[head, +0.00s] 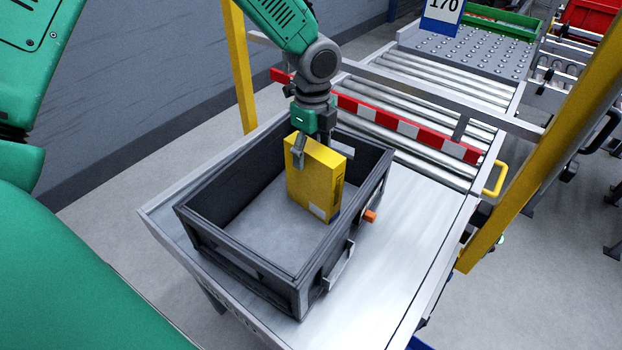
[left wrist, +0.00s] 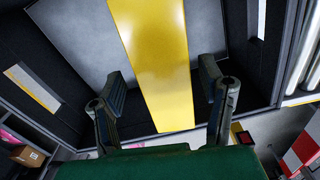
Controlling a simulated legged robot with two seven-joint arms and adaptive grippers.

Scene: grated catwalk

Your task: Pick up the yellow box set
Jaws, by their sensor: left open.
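The yellow box (head: 318,180) stands upright inside a dark grey crate (head: 235,264), toward its far right part. My left gripper (head: 312,155) is at the top of the box, with one finger in front of its near face. In the left wrist view, the yellow box (left wrist: 160,65) lies between the two open fingers of the left gripper (left wrist: 163,98), with a gap visible on each side. The far finger is mostly hidden behind the box in the head view. My right gripper is not in view.
The crate stands on a metal table (head: 385,275). A red and white striped bar (head: 400,123) and roller conveyor (head: 430,90) lie behind it. A yellow post (head: 545,145) rises at right. The crate's near left part is empty.

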